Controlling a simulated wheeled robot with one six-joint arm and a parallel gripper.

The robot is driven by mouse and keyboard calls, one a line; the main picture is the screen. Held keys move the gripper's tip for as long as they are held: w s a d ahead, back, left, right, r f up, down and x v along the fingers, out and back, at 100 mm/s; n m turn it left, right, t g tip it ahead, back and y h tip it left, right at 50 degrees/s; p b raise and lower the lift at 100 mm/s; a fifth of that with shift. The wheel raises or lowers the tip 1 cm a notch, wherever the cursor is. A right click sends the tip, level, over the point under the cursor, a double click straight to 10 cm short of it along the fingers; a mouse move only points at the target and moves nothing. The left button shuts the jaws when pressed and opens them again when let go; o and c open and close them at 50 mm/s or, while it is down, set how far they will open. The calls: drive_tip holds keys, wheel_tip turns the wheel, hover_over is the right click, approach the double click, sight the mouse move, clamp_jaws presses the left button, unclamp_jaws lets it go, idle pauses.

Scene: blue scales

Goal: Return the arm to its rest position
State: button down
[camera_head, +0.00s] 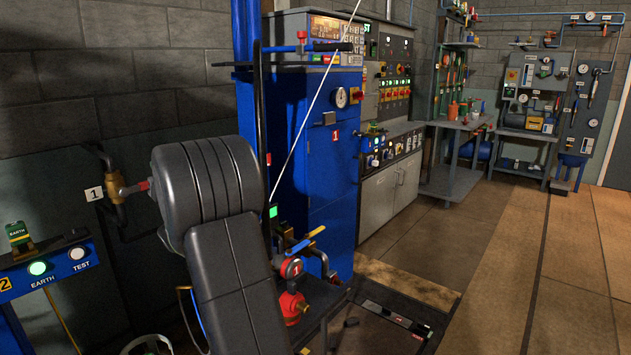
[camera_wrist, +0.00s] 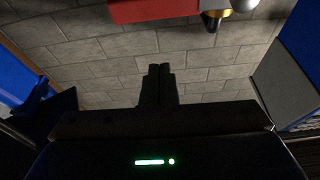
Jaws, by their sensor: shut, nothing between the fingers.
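My gripper (camera_wrist: 159,70) shows in the wrist view with its two dark fingers side by side and touching. Nothing is between them. Beyond the fingertips is a grey block wall (camera_wrist: 100,50), with clear space between. In the head view, thick dark grey links of my arm fill the centre foreground, in front of the blue cabinet and the wall. I cannot make out my gripper in the head view.
A blue cabinet (camera_head: 332,170) with a gauge stands right of my arm. An EARTH/TEST panel (camera_head: 60,268) is at left. Open floor (camera_head: 500,270) lies right. The wrist view shows a red part (camera_wrist: 160,10) above.

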drive_tip(key=v, duration=0.7)
drive_tip(key=w+a+b, duration=0.1)
drive_tip(key=w+a, duration=0.5)
drive_tip(key=a, duration=0.1)
drive_tip(key=s+a+r+n+g+p, duration=0.2)
drive_tip(key=n+p, duration=0.4)
drive_tip(key=n, duration=0.4)
drive_tip(key=s+a+r+n+g+p, duration=0.3)
drive_tip(key=s+n+g+p, duration=0.2)
drive_tip(key=n, duration=0.6)
drive_tip(key=shift+s+a+g+y+p, duration=0.2)
drive_tip(key=shift+a+g+y+p, duration=0.15)
drive_tip(key=shift+p, duration=0.35)
drive_tip(key=shift+r, duration=0.1)
